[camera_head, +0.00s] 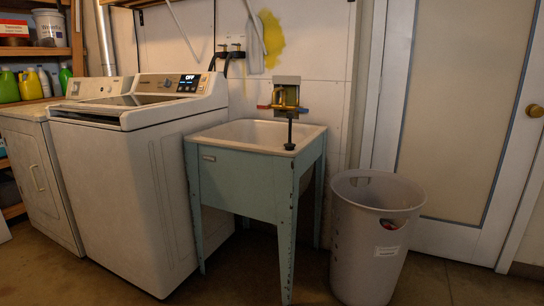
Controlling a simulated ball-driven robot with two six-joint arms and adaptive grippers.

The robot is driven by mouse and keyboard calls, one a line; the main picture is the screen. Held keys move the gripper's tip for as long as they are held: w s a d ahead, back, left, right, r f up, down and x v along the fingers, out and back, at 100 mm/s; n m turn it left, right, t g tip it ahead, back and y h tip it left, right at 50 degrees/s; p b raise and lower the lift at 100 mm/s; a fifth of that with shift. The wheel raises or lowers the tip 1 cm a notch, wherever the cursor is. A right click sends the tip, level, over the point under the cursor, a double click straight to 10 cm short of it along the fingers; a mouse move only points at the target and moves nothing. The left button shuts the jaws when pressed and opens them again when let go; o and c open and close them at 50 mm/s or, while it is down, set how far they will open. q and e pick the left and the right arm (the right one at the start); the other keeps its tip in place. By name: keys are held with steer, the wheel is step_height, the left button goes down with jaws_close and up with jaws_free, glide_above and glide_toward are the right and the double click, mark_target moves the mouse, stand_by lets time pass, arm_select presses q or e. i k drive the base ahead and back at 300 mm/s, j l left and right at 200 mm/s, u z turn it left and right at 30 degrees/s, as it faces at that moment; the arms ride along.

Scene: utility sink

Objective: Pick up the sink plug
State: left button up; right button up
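The pale blue-green utility sink (238,185) stands on legs in the middle of the camera_head view, with a white basin rim (313,132). A brass-coloured tap (286,98) with a red and a blue handle stands at its back right. A dark upright stem (290,132) with a small dark disc at its foot shows below the tap, over the right part of the basin. I cannot tell whether this is the tap's spout or the sink plug. No other plug can be made out, and the basin floor is hidden. Neither of my grippers is in view.
A white washing machine (135,190) stands close on the sink's left, with another machine (38,175) beyond it. A grey laundry bin (365,245) stands on the right before a white door (455,110). Shelves with bottles are at far left.

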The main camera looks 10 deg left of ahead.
mark_target(289, 146)
steer(key=i+j, duration=0.1)
steer(key=j, duration=0.4)
steer(key=i+j+z, duration=0.1)
steer(key=j, duration=0.4)
steer(key=i+j, duration=0.15)
steer(key=j, duration=0.35)
steer(key=i+l+u, duration=0.1)
steer(key=u, duration=0.35)
steer(key=l+u, duration=0.2)
steer(key=u, duration=0.3)
steer(key=i, duration=0.05)
